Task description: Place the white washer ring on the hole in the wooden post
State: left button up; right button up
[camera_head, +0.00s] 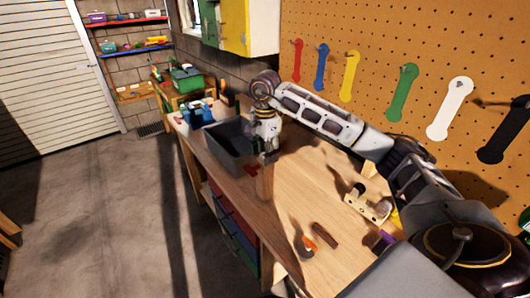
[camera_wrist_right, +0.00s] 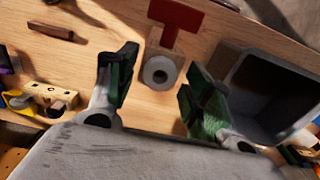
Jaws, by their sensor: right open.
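The wooden post (camera_head: 265,184) stands upright near the front edge of the workbench, directly below my right gripper (camera_head: 267,155). In the right wrist view, the pale grey-white washer ring (camera_wrist_right: 158,73) appears on top of the post, with a dark hole at its centre. My right gripper also shows there (camera_wrist_right: 160,88); its green-padded fingers are spread on either side of the ring, apart from it. I cannot tell the exact height gap. A red T-shaped piece (camera_wrist_right: 176,22) is beside the ring. The ring is hidden in the head view. My left gripper is out of view.
A dark grey bin (camera_head: 228,150) stands close to the post. A wooden block with holes (camera_head: 368,206) and a brown piece (camera_head: 325,236) lie on the workbench (camera_head: 300,190). A pegboard (camera_head: 400,40) with coloured wrenches rises behind.

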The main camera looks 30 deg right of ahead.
jog(key=shift+r, duration=0.2)
notch_tip(320, 180, up, 12)
jog(key=p, duration=0.1)
dwell(1.1)
jog(key=shift+s+f, duration=0.1)
jog(key=shift+f, duration=0.05)
dwell(0.8)
